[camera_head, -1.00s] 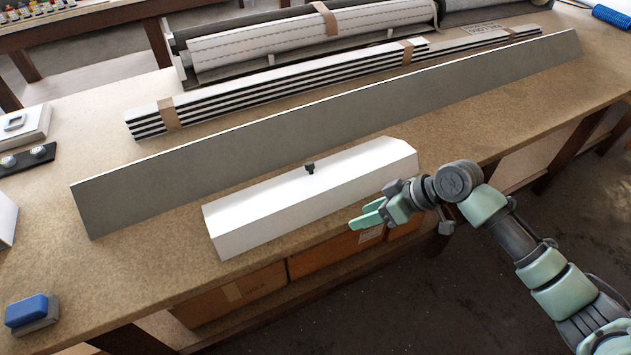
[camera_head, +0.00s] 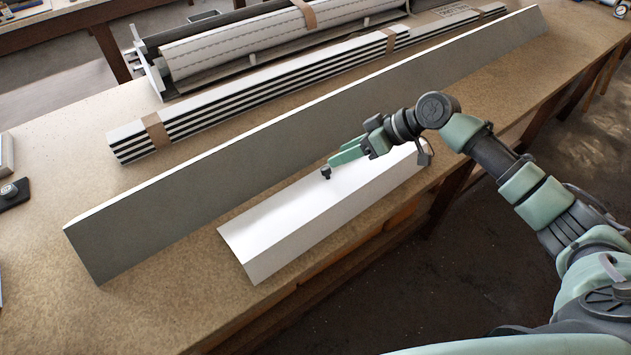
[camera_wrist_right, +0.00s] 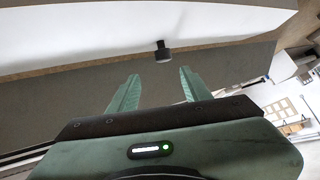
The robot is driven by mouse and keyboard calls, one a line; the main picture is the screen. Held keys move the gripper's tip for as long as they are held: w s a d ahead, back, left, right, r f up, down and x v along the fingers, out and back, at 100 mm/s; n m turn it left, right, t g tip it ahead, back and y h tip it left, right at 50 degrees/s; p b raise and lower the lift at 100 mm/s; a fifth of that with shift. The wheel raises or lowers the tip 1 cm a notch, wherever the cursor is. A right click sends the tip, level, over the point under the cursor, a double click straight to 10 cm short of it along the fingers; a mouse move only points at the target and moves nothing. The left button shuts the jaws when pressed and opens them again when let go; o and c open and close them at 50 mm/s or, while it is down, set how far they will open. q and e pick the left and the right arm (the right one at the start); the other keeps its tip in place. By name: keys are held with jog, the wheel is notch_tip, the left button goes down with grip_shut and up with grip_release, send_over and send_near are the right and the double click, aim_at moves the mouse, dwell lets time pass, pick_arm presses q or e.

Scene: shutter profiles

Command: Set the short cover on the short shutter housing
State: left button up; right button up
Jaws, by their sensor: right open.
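The short cover (camera_head: 320,212) is a white angled profile lying near the front edge of the table, with a small black knob (camera_head: 325,173) on its upper part. My right gripper (camera_head: 333,163) is open and empty just beside the knob, above the cover. In the right wrist view the knob (camera_wrist_right: 163,50) appears ahead of and between the two open fingertips (camera_wrist_right: 155,82), not gripped. At the back, a white slatted roll sits in an open frame with end plates (camera_head: 150,70); it looks like a shutter housing, but I cannot tell if it is the short one. My left gripper is not in view.
A long grey profile (camera_head: 200,190) stands on edge diagonally behind the cover. Behind it lies a strapped bundle of white slats (camera_head: 260,88). The table (camera_head: 180,295) is bare at the front left. Its front edge runs close to the cover.

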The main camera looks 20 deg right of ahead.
aim_at(326, 167)
jog(key=shift+w+a+f+p, duration=0.15)
jog(key=shift+a+f+p, duration=0.85)
jog(key=shift+f, duration=0.25)
jog(key=p+x, duration=0.1)
jog(key=x, duration=0.2)
jog(key=shift+a+f, duration=0.35)
jog(key=shift+f, duration=0.05)
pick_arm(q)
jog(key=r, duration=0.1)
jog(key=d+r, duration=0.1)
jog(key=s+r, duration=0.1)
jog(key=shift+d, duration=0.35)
pick_arm(e)
grip_shut()
